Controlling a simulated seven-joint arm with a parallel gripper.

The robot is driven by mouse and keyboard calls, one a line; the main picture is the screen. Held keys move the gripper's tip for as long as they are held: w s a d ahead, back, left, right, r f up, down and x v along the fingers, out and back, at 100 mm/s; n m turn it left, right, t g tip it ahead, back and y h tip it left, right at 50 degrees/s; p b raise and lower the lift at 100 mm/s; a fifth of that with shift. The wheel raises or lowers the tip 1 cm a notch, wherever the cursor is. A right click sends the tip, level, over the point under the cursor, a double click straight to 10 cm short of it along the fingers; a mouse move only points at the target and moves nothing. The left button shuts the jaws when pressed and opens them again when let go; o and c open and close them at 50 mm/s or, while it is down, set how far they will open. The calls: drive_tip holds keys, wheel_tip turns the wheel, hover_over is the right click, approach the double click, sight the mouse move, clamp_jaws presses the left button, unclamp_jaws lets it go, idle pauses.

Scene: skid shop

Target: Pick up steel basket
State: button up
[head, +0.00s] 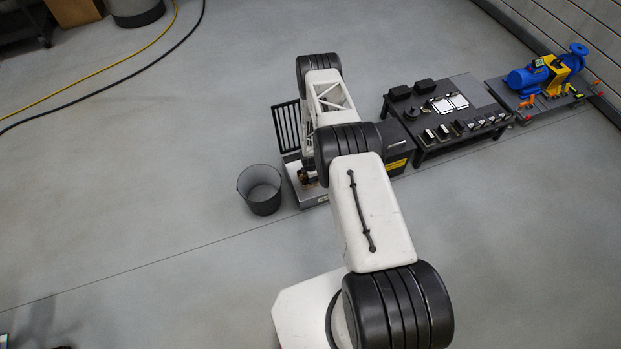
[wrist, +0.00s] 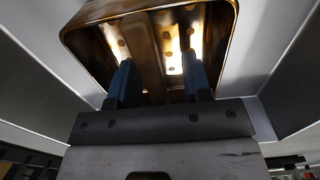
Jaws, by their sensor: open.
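A shiny, brassy-looking metal container with rounded corners and round spots on its inside, which looks like the steel basket (wrist: 232,38), fills the top middle of the wrist view. My gripper (wrist: 160,66) is open, its two blue fingers apart and pointing into the container's mouth. Nothing shows clamped between them; whether a finger touches a wall I cannot tell. My arm hides most of that spot and the gripper there.
A dark round bin (head: 260,190) stands on the floor left of the tray. A black barred rack (head: 287,127) rises behind it. Right of my arm are a dark table (head: 462,92) with small parts and a blue pump (head: 528,78) on a skid. The left floor is mostly clear.

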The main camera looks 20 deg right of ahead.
idle(0.5)
clamp_jaws()
drive_tip(key=shift+r, duration=0.2)
drive_tip(key=shift+r, duration=4.8)
drive_tip(key=shift+r, duration=0.1)
wheel_tip(320, 180, up, 8)
